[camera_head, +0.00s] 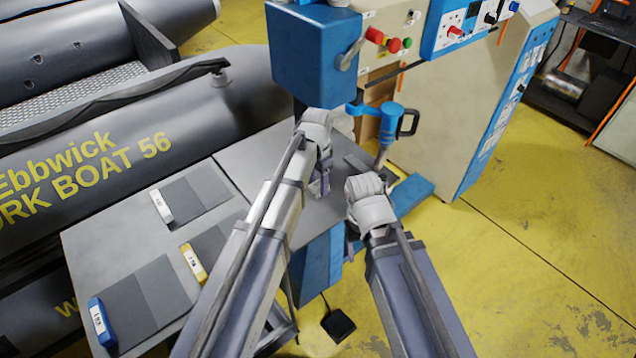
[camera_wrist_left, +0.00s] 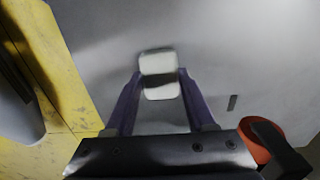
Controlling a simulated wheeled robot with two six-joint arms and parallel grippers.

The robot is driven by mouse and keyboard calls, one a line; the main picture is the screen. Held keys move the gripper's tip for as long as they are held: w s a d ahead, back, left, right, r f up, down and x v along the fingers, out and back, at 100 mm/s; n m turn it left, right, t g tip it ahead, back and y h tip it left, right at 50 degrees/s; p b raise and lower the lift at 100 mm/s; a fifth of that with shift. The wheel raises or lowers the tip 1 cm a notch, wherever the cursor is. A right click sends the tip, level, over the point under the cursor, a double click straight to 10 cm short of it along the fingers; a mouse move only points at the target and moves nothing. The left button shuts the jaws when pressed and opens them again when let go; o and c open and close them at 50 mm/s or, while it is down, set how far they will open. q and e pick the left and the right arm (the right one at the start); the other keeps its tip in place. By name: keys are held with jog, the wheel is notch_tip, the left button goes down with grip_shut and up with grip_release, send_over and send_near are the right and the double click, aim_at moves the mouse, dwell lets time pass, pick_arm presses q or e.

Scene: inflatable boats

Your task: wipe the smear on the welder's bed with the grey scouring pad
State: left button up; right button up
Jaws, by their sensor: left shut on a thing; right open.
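My left gripper (camera_head: 320,186) is over the grey plate that looks like the welder's bed (camera_head: 262,155). In the left wrist view its two purple fingers (camera_wrist_left: 160,98) are shut on a small pale block with a dark band across it, which seems to be the scouring pad (camera_wrist_left: 158,64). The bed's pale grey surface (camera_wrist_left: 240,60) fills much of that view; I cannot tell whether the pad touches it. Soft dark shading lies on the surface, but I cannot make out the smear for certain. My right gripper (camera_head: 352,232) is empty beside the bed, its fingers mostly hidden.
The blue and cream welder (camera_head: 430,130) stands behind the bed. A grey table (camera_head: 120,222) at left holds dark sheets with white, yellow and blue tags. An inflatable boat (camera_head: 120,130) lies behind it. A black pedal (camera_head: 338,322) is on the open yellow floor.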

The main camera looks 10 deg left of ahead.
aim_at(307, 198)
pick_arm(q)
jog(key=shift+s+a+f, duration=0.2)
jog(key=shift+s+a, duration=1.1)
jog(key=shift+a, duration=0.05)
jog(key=shift+c, duration=0.7)
jog(key=shift+s+a+r, duration=0.1)
jog(key=shift+s+a, duration=1.25)
jog(key=shift+a, duration=0.05)
jog(key=shift+w, duration=0.1)
notch_tip(307, 198, up, 6)
jog(key=p, duration=0.6)
jog(key=shift+d, duration=0.1)
notch_tip(307, 198, up, 3)
jog(key=p, duration=0.3)
